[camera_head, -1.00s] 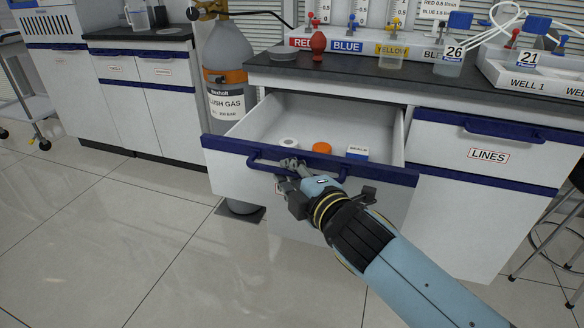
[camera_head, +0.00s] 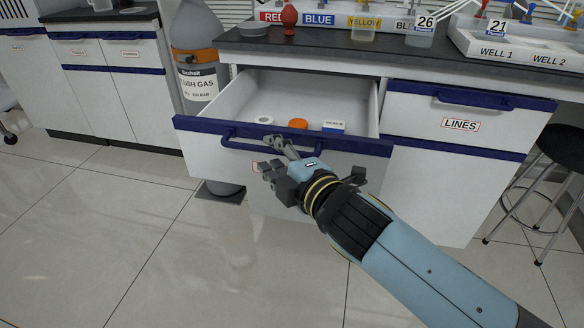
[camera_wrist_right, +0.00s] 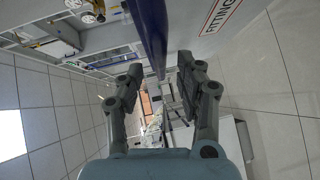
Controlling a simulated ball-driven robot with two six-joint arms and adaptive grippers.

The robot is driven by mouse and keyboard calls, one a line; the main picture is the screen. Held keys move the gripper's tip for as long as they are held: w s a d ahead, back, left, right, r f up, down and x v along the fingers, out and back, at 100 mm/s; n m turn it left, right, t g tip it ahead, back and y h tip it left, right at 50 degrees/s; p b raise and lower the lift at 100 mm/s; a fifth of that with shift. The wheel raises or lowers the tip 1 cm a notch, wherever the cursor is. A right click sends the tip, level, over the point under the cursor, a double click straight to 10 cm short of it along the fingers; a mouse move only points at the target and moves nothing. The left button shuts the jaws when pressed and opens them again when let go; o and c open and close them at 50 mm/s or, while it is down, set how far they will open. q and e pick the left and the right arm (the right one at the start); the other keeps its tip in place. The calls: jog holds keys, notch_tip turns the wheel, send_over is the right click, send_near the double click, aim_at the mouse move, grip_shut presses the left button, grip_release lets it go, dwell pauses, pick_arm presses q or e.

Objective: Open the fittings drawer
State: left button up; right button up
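The fittings drawer (camera_head: 200,145) is pulled well out of the bench, showing its white interior. Its blue handle (camera_head: 240,144) runs along the blue-trimmed front. Inside lie a white roll (camera_head: 259,127), an orange disc (camera_head: 298,124) and a small blue-and-white box (camera_head: 333,127). My right gripper (camera_head: 268,153) is at the handle with its fingers spread. The right wrist view shows the two fingers (camera_wrist_right: 158,72) apart, with a blue bar (camera_wrist_right: 152,35) ahead between them and part of the FITTINGS label (camera_wrist_right: 221,12) to the right. My left gripper is out of view.
The closed LINES drawer (camera_head: 410,101) is to the right. A gas cylinder (camera_head: 195,65) stands left of the open drawer. The bench top (camera_head: 335,48) carries bottles and a well tray (camera_head: 500,50). A stool (camera_head: 560,145) is at the right. The floor at lower left is clear.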

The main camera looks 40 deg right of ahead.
jog(key=s+r, duration=0.1)
jog(key=s, duration=0.7)
jog(key=shift+s+a+r, duration=0.15)
jog(key=shift+s+a, duration=0.1)
jog(key=shift+a, duration=0.1)
jog(key=s+d+f+m+g, duration=0.1)
jog(key=s+f+m+g, duration=0.15)
jog(key=f, duration=0.75)
jog(key=s+d+f+m+g, duration=0.1)
jog(key=s+f+m+g, duration=0.2)
jog(key=f, duration=0.7)
jog(key=s+d+f+m+g, duration=0.15)
jog(key=s+f, duration=0.35)
jog(key=f, duration=0.6)
jog(key=s+f+m+g, duration=0.2)
jog(key=s+f+g, duration=0.1)
jog(key=s, duration=0.6)
jog(key=s+d+f+m+g, duration=0.1)
jog(key=s+f+m+g, duration=0.2)
jog(key=s+f, duration=0.3)
jog(key=s+d+f+m+g, duration=0.1)
jog(key=s+f+m+g, duration=0.2)
jog(key=s, duration=1)
jog(key=shift+d+f+p, duration=0.25)
jog(key=shift+f+p, duration=0.2)
jog(key=shift+f, duration=0.35)
